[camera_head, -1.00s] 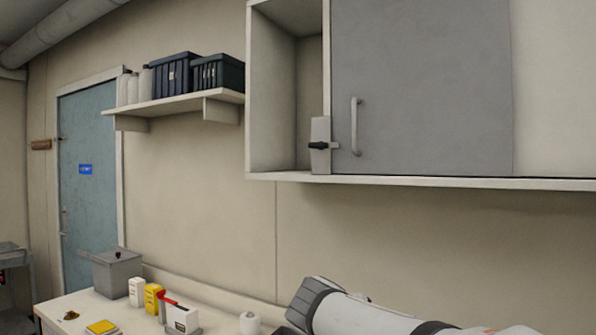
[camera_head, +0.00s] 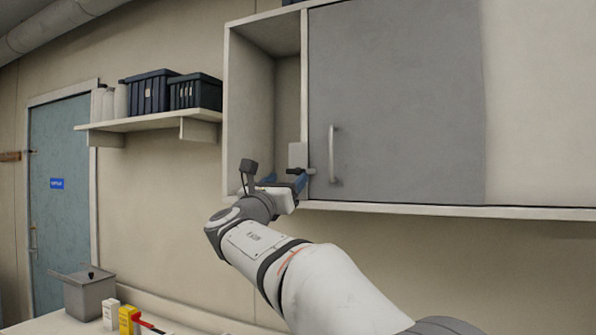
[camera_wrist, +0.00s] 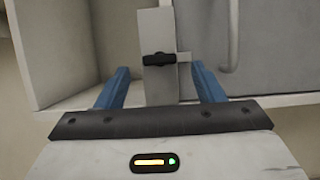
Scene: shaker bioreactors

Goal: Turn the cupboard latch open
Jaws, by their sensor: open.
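The cupboard latch has a black turning piece (camera_wrist: 158,59) lying roughly level across a pale plate (camera_wrist: 157,30) in the wrist view. In the head view the black piece (camera_head: 294,171) shows just beyond my fingertips, at the lower left edge of the grey cupboard door (camera_head: 400,105). My gripper (camera_wrist: 161,72) is open, with one blue finger on each side of the latch plate in the wrist view. Nothing is held between the fingers. In the head view my gripper (camera_head: 285,183) partly hides the lower latch plate, and I cannot tell whether the fingers touch it.
The door has a vertical metal handle (camera_head: 334,154) just right of the latch. An open cupboard bay (camera_head: 262,100) lies to the left. A wall shelf (camera_head: 150,121) with dark crates (camera_head: 152,93) is farther left. A grey bin (camera_head: 88,293) stands below.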

